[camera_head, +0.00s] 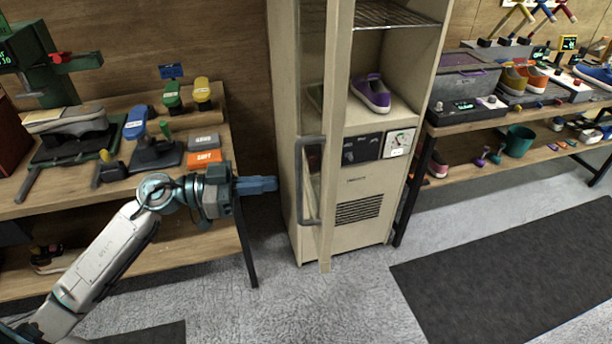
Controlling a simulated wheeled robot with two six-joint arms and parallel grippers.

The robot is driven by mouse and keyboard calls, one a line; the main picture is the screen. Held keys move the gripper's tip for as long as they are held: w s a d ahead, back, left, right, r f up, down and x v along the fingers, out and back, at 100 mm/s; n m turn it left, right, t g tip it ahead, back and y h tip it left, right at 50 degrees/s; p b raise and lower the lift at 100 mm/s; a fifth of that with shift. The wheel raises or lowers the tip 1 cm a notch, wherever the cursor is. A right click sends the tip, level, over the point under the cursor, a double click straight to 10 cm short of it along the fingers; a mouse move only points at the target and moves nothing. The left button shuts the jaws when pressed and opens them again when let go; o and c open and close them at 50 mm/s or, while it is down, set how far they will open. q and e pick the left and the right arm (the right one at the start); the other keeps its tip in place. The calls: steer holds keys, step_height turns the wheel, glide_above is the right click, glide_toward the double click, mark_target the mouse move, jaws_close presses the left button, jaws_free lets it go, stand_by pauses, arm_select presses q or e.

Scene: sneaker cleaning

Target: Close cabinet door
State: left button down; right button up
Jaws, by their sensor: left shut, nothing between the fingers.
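A tall beige cabinet (362,170) stands in the middle of the head view. Its narrow door (340,90) is swung open and seen nearly edge-on, with a long grey handle (300,180) on its left face. A purple shoe (371,93) sits on a shelf inside the cabinet. My left gripper (274,184) has its blue fingers shut and empty. It points right toward the door handle, a little to its left, and appears apart from it. My right gripper is not in view.
A wooden workbench (215,140) with brushes, a shoe and labelled blocks stands on the left, under my left arm. A shelf bench (530,115) with several shoes and a teal bucket (518,141) stands on the right. Grey floor (340,310) in front of the cabinet is clear.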

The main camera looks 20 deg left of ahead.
arm_select(q)
steer(key=p+x, duration=0.3)
steer(key=x, duration=0.5)
steer(key=shift+w+d, duration=0.15)
steer(key=shift+d, duration=0.15)
stand_by(0.3)
